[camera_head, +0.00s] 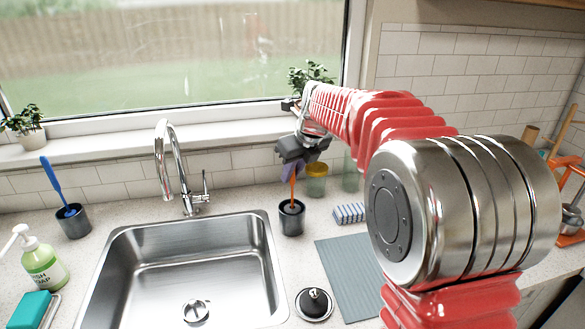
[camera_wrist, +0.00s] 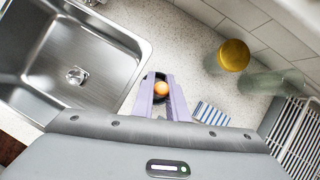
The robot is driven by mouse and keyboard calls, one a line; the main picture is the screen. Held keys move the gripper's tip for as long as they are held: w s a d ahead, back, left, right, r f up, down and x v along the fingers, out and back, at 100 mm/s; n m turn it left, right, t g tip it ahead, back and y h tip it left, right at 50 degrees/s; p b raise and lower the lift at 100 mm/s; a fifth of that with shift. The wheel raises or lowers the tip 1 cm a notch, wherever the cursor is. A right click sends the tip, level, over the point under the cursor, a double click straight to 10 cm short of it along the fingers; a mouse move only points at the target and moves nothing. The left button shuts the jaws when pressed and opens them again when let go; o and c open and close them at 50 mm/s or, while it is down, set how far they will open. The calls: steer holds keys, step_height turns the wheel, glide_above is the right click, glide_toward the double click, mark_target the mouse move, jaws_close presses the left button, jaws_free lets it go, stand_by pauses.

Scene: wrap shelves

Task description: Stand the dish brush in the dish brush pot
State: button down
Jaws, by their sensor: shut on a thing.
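My gripper (camera_head: 292,168) is shut on an orange-handled brush (camera_head: 292,191), gripping the upper part of its handle. The handle runs down, close to upright, to the mouth of a dark pot (camera_head: 291,223) on the counter right of the sink. The brush's lower end is hidden, and I cannot tell whether it touches the pot's floor. In the wrist view the orange handle end (camera_wrist: 161,88) shows between my two lilac fingers (camera_wrist: 160,80), over the dark pot. Another dark pot (camera_head: 74,226) at the left holds a blue brush (camera_head: 52,180).
The steel sink (camera_head: 190,260) and tap (camera_head: 165,165) are left of the pot. A yellow-lidded jar (camera_head: 316,182), a greenish glass (camera_head: 350,178), a striped sponge (camera_head: 349,213) and a grey mat (camera_head: 350,275) are close by on the right. A sink plug (camera_head: 314,304) lies in front.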

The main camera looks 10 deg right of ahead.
steer(key=shift+f, duration=0.95)
steer(key=c, duration=1.7)
jaws_free()
steer(key=shift+o, duration=0.2)
steer(key=shift+r, duration=0.1)
steer(key=v, duration=1.3)
steer(key=shift+r, duration=0.3)
steer(key=shift+s, duration=0.1)
